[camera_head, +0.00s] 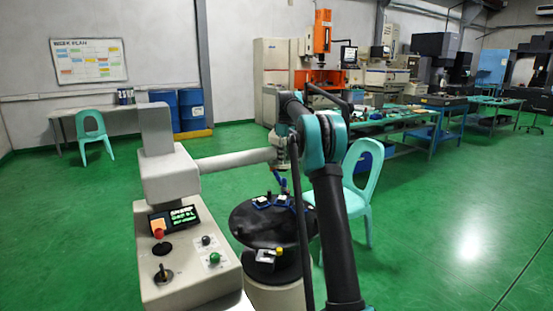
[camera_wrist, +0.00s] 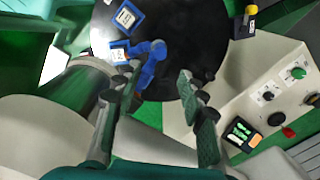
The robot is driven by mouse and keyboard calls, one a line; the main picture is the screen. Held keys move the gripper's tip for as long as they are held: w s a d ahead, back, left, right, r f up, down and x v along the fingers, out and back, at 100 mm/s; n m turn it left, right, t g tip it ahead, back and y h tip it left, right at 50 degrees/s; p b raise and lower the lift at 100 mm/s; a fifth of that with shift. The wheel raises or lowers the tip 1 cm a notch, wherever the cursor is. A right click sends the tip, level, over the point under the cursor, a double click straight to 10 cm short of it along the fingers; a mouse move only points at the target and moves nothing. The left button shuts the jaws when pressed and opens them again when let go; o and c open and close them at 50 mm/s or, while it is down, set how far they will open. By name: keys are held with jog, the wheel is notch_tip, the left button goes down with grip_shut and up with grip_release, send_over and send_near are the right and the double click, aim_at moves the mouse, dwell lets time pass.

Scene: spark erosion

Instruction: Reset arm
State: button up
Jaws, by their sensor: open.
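My arm with teal joints (camera_head: 322,140) reaches over a black round table (camera_head: 265,225) in the head view. My gripper (camera_wrist: 155,95) is open in the wrist view, its two dark fingers spread apart with nothing held between them. It points toward the table top. Beyond the fingertips are a blue angular piece (camera_wrist: 150,65) and two small blue blocks with white tops, one at the upper left (camera_wrist: 125,17) and one near the left finger (camera_wrist: 118,54). In the head view the arm hides most of the gripper.
A beige machine with a control panel (camera_head: 190,265), a red button and a small display stands left of the table. A pale green chair (camera_head: 362,180) stands right, behind the arm. Green floor is open at right.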

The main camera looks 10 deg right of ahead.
jog(key=s+f+m+t, duration=0.1)
jog(key=s+f+m, duration=0.2)
jog(key=s, duration=1.4)
jog(key=s+a+f+m+t, duration=0.1)
jog(key=s+f+m, duration=0.2)
jog(key=s+f, duration=0.8)
jog(key=s+a+f+m+t, duration=0.1)
jog(key=s+f, duration=0.6)
jog(key=s, duration=1.6)
jog(key=shift+s+a+f+m+t, duration=0.2)
jog(key=shift+f+m+t, duration=0.3)
jog(key=shift+m, duration=0.7)
jog(key=shift+r, duration=0.2)
